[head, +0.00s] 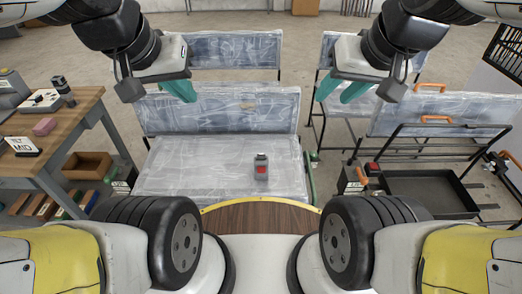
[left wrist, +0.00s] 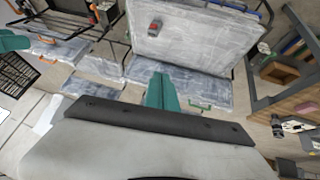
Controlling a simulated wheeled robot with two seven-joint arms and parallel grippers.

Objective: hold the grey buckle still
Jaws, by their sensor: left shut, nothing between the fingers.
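The grey buckle (head: 261,166) with a red button stands on the pale, scuffed seat panel (head: 215,180) in the middle of the head view. In the left wrist view the buckle (left wrist: 155,26) is small, near the top. My left gripper (head: 187,93) has teal fingers, shut and empty. It hangs well above and to the left of the buckle. Its shut fingers also show in the left wrist view (left wrist: 161,92). My right gripper (head: 333,95) is up and to the right of the buckle, its teal fingers apart with nothing seen between them. Neither gripper touches the buckle.
A wooden workbench (head: 88,98) with tools stands at left, with bins (head: 87,166) below. A pale backrest panel (head: 220,110) rises behind the seat. At right are a dark tray (head: 430,193) and panels with orange handles (head: 436,118). The seat around the buckle is clear.

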